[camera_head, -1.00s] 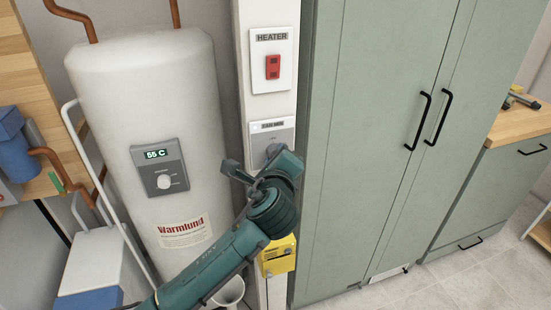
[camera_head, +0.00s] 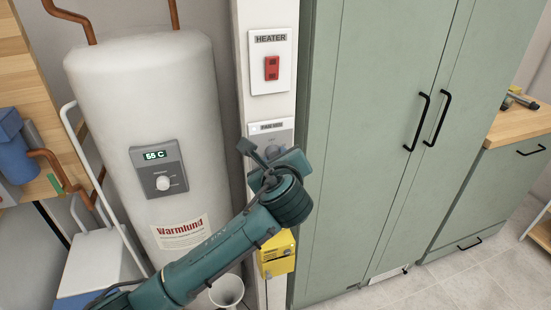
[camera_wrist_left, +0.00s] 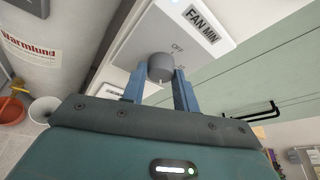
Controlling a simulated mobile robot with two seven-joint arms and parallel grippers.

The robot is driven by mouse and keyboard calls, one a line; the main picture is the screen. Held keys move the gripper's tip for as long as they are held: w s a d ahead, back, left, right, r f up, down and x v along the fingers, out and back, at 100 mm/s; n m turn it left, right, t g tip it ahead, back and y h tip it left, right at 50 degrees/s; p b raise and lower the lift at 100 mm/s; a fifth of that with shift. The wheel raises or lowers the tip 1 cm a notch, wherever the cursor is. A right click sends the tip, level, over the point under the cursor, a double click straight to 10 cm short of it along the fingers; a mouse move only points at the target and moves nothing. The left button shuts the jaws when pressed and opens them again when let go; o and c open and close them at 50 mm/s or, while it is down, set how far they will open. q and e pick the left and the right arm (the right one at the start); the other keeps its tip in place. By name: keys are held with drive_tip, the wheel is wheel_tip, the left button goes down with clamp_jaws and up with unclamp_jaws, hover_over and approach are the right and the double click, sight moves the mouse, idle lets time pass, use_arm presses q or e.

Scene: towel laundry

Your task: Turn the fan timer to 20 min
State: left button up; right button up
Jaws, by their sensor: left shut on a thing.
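The fan timer is a grey-white plate (camera_head: 285,129) labelled FAN MIN on the white post, under the heater switch. My left gripper (camera_head: 268,165) is in front of it and hides most of its lower part. In the left wrist view the fan timer plate (camera_wrist_left: 150,28) shows the word OFF above a round grey knob (camera_wrist_left: 161,67). My left gripper (camera_wrist_left: 160,85) has its two blue fingers on either side of the knob and is shut on it. The rest of the dial's markings are hidden or too small to read. My right gripper is not in view.
The heater switch (camera_head: 271,68) with a red rocker is above the timer. A white water tank (camera_head: 150,90) stands left, a green cabinet (camera_head: 360,150) right. A yellow box (camera_head: 277,255) is below my wrist.

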use_arm(q)
drive_tip(key=shift+r, duration=0.15)
drive_tip(key=o, duration=1)
drive_tip(key=shift+c, duration=0.2)
drive_tip(key=b+v, duration=0.1)
drive_tip(key=v, duration=1.2)
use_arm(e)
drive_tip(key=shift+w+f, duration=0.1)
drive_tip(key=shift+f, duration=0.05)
